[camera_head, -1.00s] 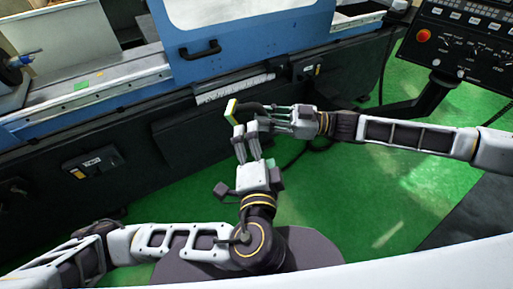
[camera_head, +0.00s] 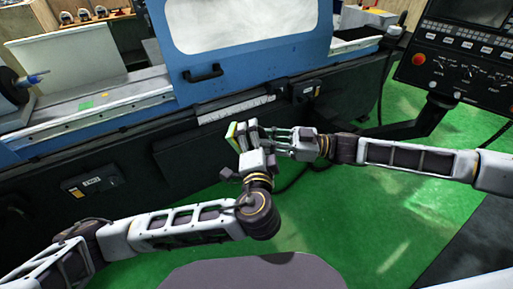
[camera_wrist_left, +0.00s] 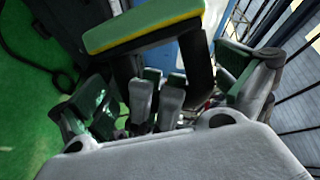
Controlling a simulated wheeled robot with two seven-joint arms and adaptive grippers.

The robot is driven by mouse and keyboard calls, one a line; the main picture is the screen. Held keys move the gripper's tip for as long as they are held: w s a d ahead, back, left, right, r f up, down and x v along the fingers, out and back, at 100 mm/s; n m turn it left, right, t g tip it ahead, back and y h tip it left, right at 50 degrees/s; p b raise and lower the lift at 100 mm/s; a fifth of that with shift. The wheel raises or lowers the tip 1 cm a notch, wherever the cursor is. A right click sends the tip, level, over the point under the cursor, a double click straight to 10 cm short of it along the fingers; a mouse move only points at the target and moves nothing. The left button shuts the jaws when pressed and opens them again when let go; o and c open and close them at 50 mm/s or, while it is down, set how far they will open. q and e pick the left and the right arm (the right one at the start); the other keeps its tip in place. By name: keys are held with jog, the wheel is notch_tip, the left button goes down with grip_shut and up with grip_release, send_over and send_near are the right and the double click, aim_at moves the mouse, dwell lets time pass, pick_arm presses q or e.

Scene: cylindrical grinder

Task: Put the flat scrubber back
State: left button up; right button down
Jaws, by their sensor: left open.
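The flat scrubber (camera_head: 231,132) has a green pad with a yellow layer and a dark handle. It also shows large at the top of the left wrist view (camera_wrist_left: 145,27). My right gripper (camera_head: 272,138) comes from the right and appears closed on the handle, holding the scrubber up in front of the machine. My left gripper (camera_head: 250,133) has come up from below, close to the scrubber and the right gripper's fingers. In the left wrist view its fingers (camera_wrist_left: 165,95) are spread wide, with the right gripper's fingers between them. The handle's gripped part is mostly hidden.
The blue and black grinder (camera_head: 245,45) stands right behind the grippers, with a door handle (camera_head: 203,74) and a ledge (camera_head: 95,108). A control panel (camera_head: 465,55) hangs at the right. The green floor (camera_head: 370,215) is clear in front.

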pick_arm(q)
jog(key=shift+w, duration=0.25)
jog(key=c, duration=0.7)
jog(key=shift+c, duration=0.4)
pick_arm(e)
jog(key=c, duration=1.2)
grip_release()
jog(key=shift+d, duration=0.1)
jog(key=shift+s+d+f, duration=0.1)
jog(key=shift+s+d, duration=0.2)
jog(key=shift+d, duration=1.6)
jog(key=shift+s+d+f, duration=0.1)
jog(key=shift+s+d, duration=0.25)
jog(key=shift+d, duration=1.6)
jog(key=shift+s+d+f, duration=0.1)
jog(key=shift+s+d, duration=0.2)
jog(key=shift+d, duration=1.6)
